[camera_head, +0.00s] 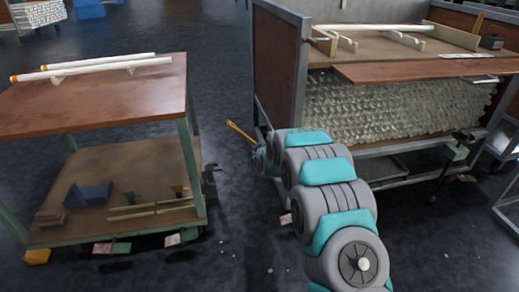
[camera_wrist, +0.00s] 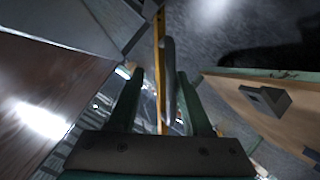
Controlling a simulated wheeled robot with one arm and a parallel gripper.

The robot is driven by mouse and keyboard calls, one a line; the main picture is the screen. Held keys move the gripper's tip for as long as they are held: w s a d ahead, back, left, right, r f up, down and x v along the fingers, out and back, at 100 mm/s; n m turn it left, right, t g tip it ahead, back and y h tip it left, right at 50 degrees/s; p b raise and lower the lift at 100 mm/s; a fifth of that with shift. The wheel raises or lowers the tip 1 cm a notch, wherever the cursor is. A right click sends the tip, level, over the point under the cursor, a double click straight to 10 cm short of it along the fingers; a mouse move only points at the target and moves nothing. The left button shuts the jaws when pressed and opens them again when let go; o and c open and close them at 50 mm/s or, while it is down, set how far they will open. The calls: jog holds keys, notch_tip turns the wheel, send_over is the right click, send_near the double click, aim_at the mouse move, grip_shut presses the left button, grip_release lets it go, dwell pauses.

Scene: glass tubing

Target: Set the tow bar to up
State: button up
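The tow bar, a thin yellow-orange bar (camera_head: 238,130), shows in the head view beside the lower left of the large cart (camera_head: 279,65), slanting up to the left. In the wrist view the yellow bar (camera_wrist: 160,60) runs lengthwise between the fingers, with a narrow dark grey piece beside it. My gripper (camera_wrist: 159,72) has its two green fingers apart, one on either side of the bar, with a gap visible at the left finger. In the head view my arm hides the fingers and the bar's lower end. I cannot tell where the bar is hinged.
A low cart (camera_head: 95,100) stands at left with white tubes (camera_head: 90,66) on top and small blocks below. The large cart holds many stacked glass tubes (camera_head: 395,110). A strip of dark floor (camera_head: 225,70) lies between the carts, with small debris nearby.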

jog(key=shift+d, duration=0.1)
jog(key=v, duration=0.7)
jog(key=shift+s+r+p, duration=0.2)
jog(key=shift+s+p, duration=0.1)
jog(key=shift+s, duration=0.05)
